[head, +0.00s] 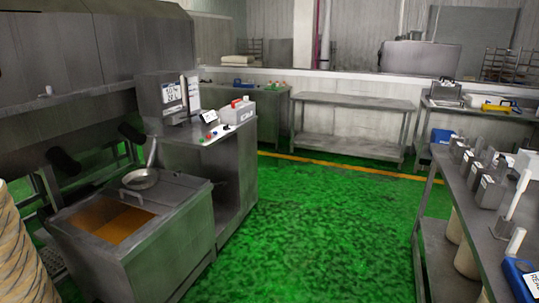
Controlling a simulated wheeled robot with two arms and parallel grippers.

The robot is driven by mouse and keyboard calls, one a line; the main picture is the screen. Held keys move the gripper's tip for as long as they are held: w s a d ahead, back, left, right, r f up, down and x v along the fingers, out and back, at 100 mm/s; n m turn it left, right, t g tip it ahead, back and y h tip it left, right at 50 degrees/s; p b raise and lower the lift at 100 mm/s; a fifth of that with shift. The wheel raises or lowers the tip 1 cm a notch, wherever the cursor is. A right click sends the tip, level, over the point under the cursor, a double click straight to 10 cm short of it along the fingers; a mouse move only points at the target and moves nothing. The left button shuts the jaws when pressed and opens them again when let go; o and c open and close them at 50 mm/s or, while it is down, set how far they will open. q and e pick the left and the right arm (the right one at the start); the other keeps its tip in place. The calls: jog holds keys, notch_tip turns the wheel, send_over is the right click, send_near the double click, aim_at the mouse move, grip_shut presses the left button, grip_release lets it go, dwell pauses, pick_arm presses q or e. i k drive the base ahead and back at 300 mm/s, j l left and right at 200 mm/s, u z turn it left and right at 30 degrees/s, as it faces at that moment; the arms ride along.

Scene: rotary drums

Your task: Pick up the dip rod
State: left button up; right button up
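I cannot tell for sure which thing is the dip rod. A slim white rod (518,194) stands tilted on the steel table at the right. A shorter white piece (515,242) leans nearer the front of that table. A round metal strainer or ladle (140,179) with an upright handle rests at the back rim of the steel tank (172,231) on the left, which holds orange-brown liquid (112,225). Neither of my grippers shows in the head view.
The right steel table (480,212) carries several metal containers and a blue labelled box (522,279). A steel cabinet (232,158) stands behind the tank. An empty steel table (350,101) stands at the back. The green floor (320,220) between is clear.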

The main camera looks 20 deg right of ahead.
aim_at(524, 180)
jog(key=i+l+z, duration=0.15)
jog(key=z, duration=0.25)
jog(key=i+z, duration=0.75)
jog(key=i+u, duration=0.1)
jog(key=i, duration=0.65)
jog(key=i+l+u, duration=0.15)
jog(key=i, duration=0.6)
jog(key=i+z, duration=0.2)
jog(key=z, duration=0.2)
jog(key=i+j+z, duration=0.1)
jog(key=z, duration=0.25)
jog(key=i+j+z, duration=0.15)
jog(key=z, duration=0.25)
jog(key=i+j+z, duration=0.2)
jog(key=z, duration=0.2)
